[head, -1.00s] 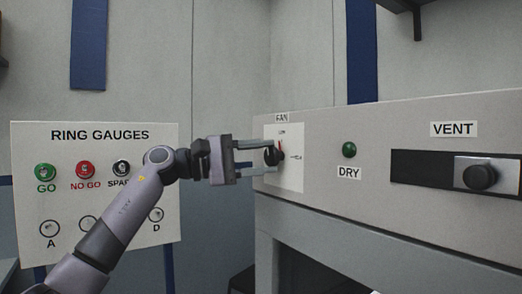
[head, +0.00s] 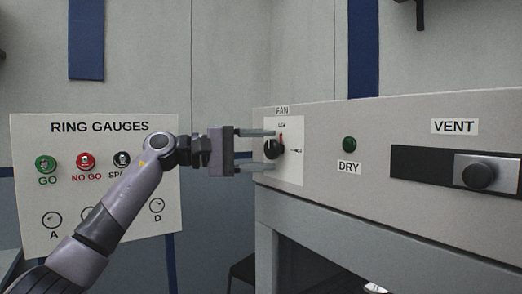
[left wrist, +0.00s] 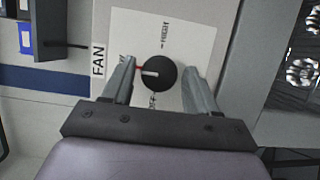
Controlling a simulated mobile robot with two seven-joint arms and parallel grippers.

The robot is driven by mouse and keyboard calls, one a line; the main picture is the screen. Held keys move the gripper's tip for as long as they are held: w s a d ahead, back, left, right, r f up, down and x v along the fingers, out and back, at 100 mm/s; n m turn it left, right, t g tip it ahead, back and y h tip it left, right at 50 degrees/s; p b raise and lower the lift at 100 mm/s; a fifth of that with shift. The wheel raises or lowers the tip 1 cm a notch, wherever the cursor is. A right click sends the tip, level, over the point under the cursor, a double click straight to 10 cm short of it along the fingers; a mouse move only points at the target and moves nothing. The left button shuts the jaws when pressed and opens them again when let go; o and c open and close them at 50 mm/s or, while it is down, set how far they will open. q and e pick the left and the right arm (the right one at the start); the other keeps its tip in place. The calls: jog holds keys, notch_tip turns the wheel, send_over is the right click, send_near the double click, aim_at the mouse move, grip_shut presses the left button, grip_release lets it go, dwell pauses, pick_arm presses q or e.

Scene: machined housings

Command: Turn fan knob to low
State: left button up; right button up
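The round black fan knob (head: 272,149) sits on a white plate (head: 295,172) under the FAN label (head: 282,110). It also shows in the left wrist view (left wrist: 162,75). Its white pointer line faces a red mark (left wrist: 139,68) on the side nearest the FAN label. In the head view, that is upward, towards the small upper label, which seems to read LOW. My left gripper (head: 266,150) is open, with one finger above and one below the knob. Gaps show between the fingers and the knob in the left wrist view. My right gripper is not in view.
A green DRY button (head: 349,144) and a VENT slider with a dark knob (head: 480,176) are on the same panel to the right. A RING GAUGES board (head: 100,215) stands left, behind my left arm. Open space lies between the board and the panel.

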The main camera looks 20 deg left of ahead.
pick_arm(q)
jog(key=shift+s+a, duration=0.1)
jog(key=shift+a, duration=0.05)
jog(key=shift+s+a+f, duration=0.1)
jog(key=shift+s+a, duration=0.05)
jog(key=shift+a, duration=0.15)
jog(key=shift+b+v, duration=1.05)
jog(key=shift+v, duration=2.05)
